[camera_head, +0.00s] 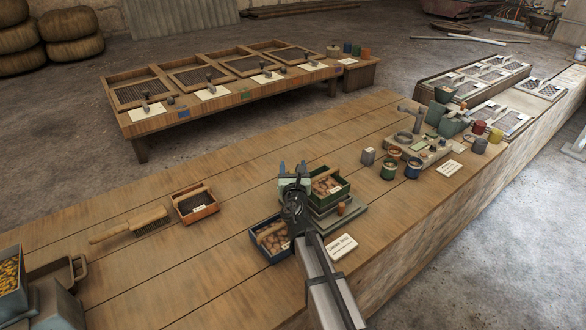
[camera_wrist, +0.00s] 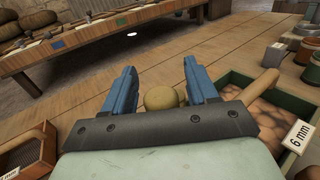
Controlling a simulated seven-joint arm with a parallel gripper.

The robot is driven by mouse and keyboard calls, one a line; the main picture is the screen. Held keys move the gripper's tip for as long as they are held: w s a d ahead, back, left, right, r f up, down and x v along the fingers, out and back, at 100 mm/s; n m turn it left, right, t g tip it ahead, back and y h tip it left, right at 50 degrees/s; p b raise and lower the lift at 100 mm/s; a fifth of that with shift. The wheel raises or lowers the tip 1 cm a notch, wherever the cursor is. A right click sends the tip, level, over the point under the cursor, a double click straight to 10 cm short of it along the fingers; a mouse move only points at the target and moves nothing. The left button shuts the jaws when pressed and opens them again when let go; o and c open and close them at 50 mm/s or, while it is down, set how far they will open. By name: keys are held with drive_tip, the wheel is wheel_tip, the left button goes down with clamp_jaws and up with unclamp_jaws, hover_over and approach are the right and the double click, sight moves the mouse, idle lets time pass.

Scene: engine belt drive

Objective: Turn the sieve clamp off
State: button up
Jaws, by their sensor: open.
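My gripper (camera_head: 292,168) hangs over the front bench, above the grey stand (camera_head: 350,220) with a green tray. Its blue fingers are apart in the wrist view (camera_wrist: 161,70). A round tan knob (camera_wrist: 161,98) shows between them, partly cut off by the gripper's body; I cannot tell whether they touch it. I cannot tell for sure which part is the sieve clamp. Framed mesh sieves (camera_head: 140,92) lie on the far bench, with upright dark-handled pieces (camera_head: 209,82) along their front edge. My gripper and arm hide part of the stand.
The green tray (camera_head: 345,184) and a dark blue tray (camera_head: 257,246) flank my gripper. A brush (camera_head: 130,226) and an orange tray (camera_head: 195,205) lie left. Cups (camera_head: 388,170) and a grey fixture (camera_head: 425,150) stand right.

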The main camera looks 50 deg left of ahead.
drive_tip(key=v, duration=1.3)
drive_tip(key=shift+s+d, duration=0.25)
drive_tip(key=shift+d, duration=0.05)
drive_tip(key=s+a+g+y, duration=0.1)
drive_tip(key=s+a, duration=1)
drive_tip(key=s, duration=0.3)
drive_tip(key=w+d+m+t+h, duration=0.5)
drive_tip(key=w+m+t+h, duration=0.25)
drive_tip(key=w+h, duration=0.2)
drive_tip(key=shift+t, duration=0.25)
drive_tip(key=x, duration=0.8)
drive_tip(key=f+x, duration=0.1)
drive_tip(key=x, duration=0.4)
drive_tip(key=shift+w+d, duration=0.15)
drive_tip(key=shift+w, duration=0.05)
